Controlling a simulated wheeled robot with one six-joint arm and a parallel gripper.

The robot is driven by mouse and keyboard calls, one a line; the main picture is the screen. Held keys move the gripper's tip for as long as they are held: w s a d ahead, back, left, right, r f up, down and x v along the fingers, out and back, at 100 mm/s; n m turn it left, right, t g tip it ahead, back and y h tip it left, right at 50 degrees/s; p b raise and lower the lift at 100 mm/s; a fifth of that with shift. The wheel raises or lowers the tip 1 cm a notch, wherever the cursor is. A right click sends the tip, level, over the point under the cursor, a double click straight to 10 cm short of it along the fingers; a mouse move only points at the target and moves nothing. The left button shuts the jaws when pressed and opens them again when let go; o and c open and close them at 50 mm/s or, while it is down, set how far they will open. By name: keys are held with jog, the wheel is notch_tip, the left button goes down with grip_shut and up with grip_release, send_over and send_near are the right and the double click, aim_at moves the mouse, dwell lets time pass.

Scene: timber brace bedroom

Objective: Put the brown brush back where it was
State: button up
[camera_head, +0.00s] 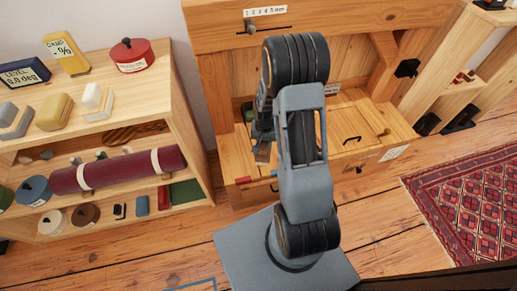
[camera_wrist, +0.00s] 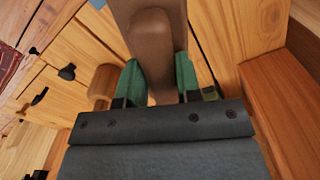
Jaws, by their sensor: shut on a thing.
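The brown brush (camera_wrist: 150,32) fills the upper middle of the wrist view, a long brown body with a rounded, lighter brown raised part. My gripper (camera_wrist: 158,80) has its two green fingers on either side of that part and is shut on it. The brush's far end runs out of the picture. In the head view my gripper (camera_head: 262,138) is over the left part of the wooden bench, partly hidden by my own arm. The brush is too small and covered there to make out clearly.
The wooden bench (camera_head: 375,112) has a panelled back and lidded top with dark handles. A shelf unit (camera_head: 185,125) at left holds boxes, a red pot (camera_head: 132,55) and a maroon roll (camera_head: 118,171). A patterned rug (camera_head: 465,190) lies right. Bare floor shows in front.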

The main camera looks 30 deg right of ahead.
jog(key=shift+w+a+f+b, duration=0.15)
jog(key=shift+w+f+b, duration=0.15)
jog(key=shift+w+f, duration=0.55)
jog(key=shift+w+a+f+b, duration=0.15)
jog(key=shift+w+f+b, duration=0.15)
jog(key=shift+w+f, duration=0.55)
notch_tip(320, 180, down, 4)
jog(key=shift+r+b, duration=0.1)
jog(key=shift+b, duration=0.5)
jog(key=o, duration=0.8)
jog(key=shift+o, duration=0.2)
jog(key=shift+r, duration=0.1)
